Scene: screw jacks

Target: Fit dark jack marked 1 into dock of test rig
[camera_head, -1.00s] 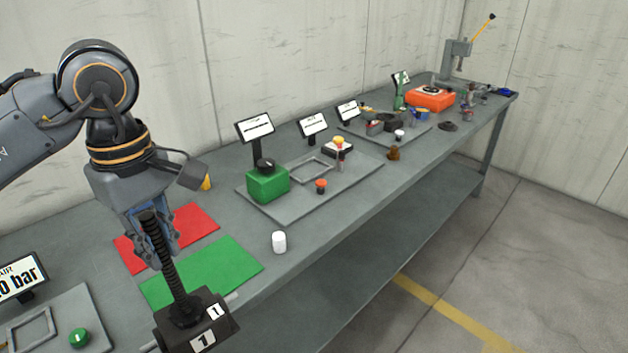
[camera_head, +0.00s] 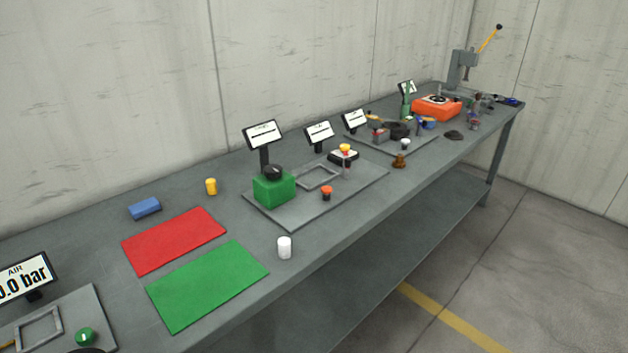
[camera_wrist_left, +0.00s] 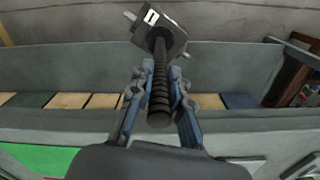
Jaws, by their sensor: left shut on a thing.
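The dark jack marked 1 (camera_wrist_left: 172,36) shows in the left wrist view, with its block-shaped base at the top and its ribbed spindle running down between the fingers. My left gripper (camera_wrist_left: 157,78) is shut on the spindle. The base is beyond the fingertips and appears tilted. In the head view neither the jack nor my left gripper can be made out. A raised rectangular frame (camera_head: 317,177) sits on the plate with the green box. Another frame (camera_head: 39,328) sits on the plate at the lower left. I cannot tell which is the test rig's dock. My right gripper is out of view.
A green box with a black knob (camera_head: 273,187) and a red button (camera_head: 327,193) stand near the middle frame. A red mat (camera_head: 174,240), green mat (camera_head: 207,285), white cylinder (camera_head: 284,247), yellow cylinder (camera_head: 211,186) and blue block (camera_head: 145,208) lie on the bench.

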